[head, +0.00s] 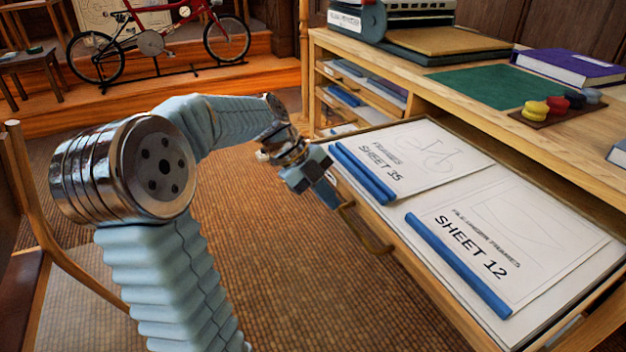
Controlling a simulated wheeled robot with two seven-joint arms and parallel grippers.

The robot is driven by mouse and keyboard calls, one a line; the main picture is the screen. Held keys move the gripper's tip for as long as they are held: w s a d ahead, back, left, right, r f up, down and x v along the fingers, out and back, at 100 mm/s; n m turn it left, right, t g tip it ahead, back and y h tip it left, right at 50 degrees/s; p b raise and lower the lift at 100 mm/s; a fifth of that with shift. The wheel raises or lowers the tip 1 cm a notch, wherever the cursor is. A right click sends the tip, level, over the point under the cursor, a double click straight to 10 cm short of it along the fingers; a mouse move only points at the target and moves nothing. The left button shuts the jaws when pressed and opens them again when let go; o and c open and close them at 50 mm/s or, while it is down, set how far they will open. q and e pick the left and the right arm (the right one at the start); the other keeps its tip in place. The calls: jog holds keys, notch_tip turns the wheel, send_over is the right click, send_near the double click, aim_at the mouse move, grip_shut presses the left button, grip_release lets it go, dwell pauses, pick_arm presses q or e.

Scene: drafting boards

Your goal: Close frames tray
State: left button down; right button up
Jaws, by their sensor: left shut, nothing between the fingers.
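The frames tray (487,157) is pulled out of the wooden cabinet at the right. Drawing sheets marked "SHEET 35" (420,150) and "SHEET 12" (520,225) lie in it, with several blue rolls or strips (457,264) along its front side. A curved handle (366,232) sticks out from the tray's front. My left gripper (328,195) is shut and empty beside the front edge, close to the handle's upper end. I cannot tell whether it touches the handle. My right gripper is not in view.
The cabinet top (470,90) holds a green mat (495,86), a purple book (570,67) and coloured pucks (555,105). Other shelves with papers (360,85) sit farther back. A red bicycle (155,42) stands on a step. The brown floor (270,250) before the tray is clear.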

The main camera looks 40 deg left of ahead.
aim_at(357, 207)
pick_arm(q)
jog(key=shift+w+d+r, duration=0.1)
jog(key=shift+w+d, duration=0.25)
jog(key=shift+w, duration=0.55)
jog(key=shift+w+d, duration=0.3)
jog(key=shift+w, duration=0.55)
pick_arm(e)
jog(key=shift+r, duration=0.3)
